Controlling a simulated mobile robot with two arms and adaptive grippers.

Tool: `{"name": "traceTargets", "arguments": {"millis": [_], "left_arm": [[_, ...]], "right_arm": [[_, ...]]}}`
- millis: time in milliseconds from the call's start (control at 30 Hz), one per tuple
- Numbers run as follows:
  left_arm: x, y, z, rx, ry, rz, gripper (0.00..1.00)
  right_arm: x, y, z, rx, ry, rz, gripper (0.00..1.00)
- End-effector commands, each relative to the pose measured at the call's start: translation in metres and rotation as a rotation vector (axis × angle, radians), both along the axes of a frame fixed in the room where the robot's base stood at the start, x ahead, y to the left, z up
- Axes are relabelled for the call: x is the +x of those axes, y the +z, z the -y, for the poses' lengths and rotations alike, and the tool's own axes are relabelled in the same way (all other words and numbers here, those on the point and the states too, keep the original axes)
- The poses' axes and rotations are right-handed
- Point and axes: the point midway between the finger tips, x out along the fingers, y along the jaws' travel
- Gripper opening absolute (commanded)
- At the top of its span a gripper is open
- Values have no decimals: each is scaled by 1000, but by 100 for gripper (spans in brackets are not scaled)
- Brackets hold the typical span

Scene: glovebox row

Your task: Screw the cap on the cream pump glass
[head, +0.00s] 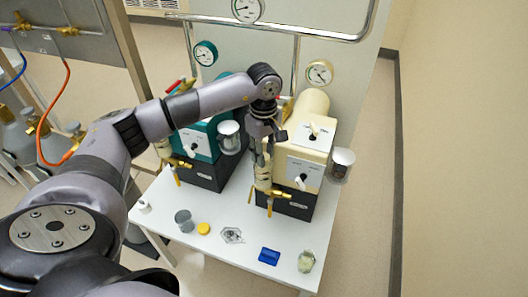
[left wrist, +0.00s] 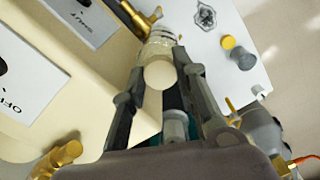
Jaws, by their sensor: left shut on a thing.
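The cream pump (head: 308,155) stands on the white table, right of a teal pump. Its upright glass (head: 263,178) is at its front left, next to brass fittings; the ribbed glass also shows in the left wrist view (left wrist: 160,38). My left gripper (head: 264,143) points down over this glass. In the left wrist view its two fingers (left wrist: 161,68) are shut on a round cream cap (left wrist: 159,74). The cap lines up with the glass top and looks upright. I cannot tell whether it is seated or just above, since the fingers hide the join. My right gripper is not in view.
Pipes and gauges (head: 320,72) rise behind.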

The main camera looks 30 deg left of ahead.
Motion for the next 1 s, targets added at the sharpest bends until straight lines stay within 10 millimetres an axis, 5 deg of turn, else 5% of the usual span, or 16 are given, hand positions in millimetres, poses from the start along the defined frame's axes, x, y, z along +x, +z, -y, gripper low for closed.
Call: {"name": "traceTargets", "arguments": {"millis": [267,1000], "left_arm": [[0,-2,0,1,-36,-1,0],[-1,-3,-2,2,-1197,-2,0]], "right_arm": [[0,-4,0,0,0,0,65],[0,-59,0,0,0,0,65]]}}
